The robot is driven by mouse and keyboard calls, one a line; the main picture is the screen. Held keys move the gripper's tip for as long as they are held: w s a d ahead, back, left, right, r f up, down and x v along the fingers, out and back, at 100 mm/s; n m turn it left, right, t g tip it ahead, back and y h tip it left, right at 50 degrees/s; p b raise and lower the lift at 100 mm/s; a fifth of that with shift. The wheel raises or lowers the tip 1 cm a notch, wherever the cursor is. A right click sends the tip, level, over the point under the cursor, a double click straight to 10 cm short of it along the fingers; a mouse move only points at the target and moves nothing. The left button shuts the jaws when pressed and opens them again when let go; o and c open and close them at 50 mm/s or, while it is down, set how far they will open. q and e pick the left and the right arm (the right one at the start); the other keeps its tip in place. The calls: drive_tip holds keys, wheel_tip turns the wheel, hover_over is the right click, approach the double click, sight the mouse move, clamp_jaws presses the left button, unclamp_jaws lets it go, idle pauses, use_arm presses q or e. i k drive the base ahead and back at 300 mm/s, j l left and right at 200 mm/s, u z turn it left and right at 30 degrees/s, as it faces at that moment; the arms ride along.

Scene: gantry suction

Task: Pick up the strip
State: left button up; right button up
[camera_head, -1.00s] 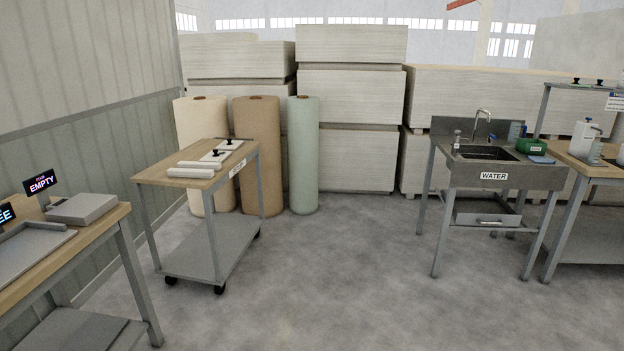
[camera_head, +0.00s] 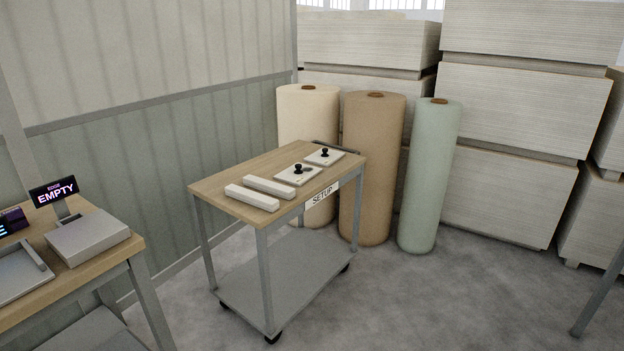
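Two pale, long strips lie side by side on the wooden top of the setup cart (camera_head: 225,187). The nearer strip (camera_head: 251,197) is close to the cart's front edge. The farther strip (camera_head: 269,186) lies just behind it. Two flat white plates with black knobs, the nearer plate (camera_head: 291,176) and the farther plate (camera_head: 331,157), lie behind the strips. Neither of my grippers shows in the head view.
A wooden bench (camera_head: 128,243) with a grey box (camera_head: 88,238) and an "EMPTY" sign (camera_head: 55,191) stands at the left. Cream, brown and green rolls (camera_head: 429,175) stand behind the cart. Stacked boards fill the back. The floor (camera_head: 430,300) right of the cart is clear.

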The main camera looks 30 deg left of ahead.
sight(263, 202)
drive_tip(key=i+u, duration=0.15)
drive_tip(key=i, duration=0.25)
drive_tip(key=i+l+u, duration=0.2)
drive_tip(key=i, duration=0.25)
drive_tip(key=i+u, duration=0.15)
drive_tip(key=i, duration=0.25)
drive_tip(key=i+l+u, duration=0.15)
drive_tip(key=i, duration=0.25)
drive_tip(key=l, duration=0.1)
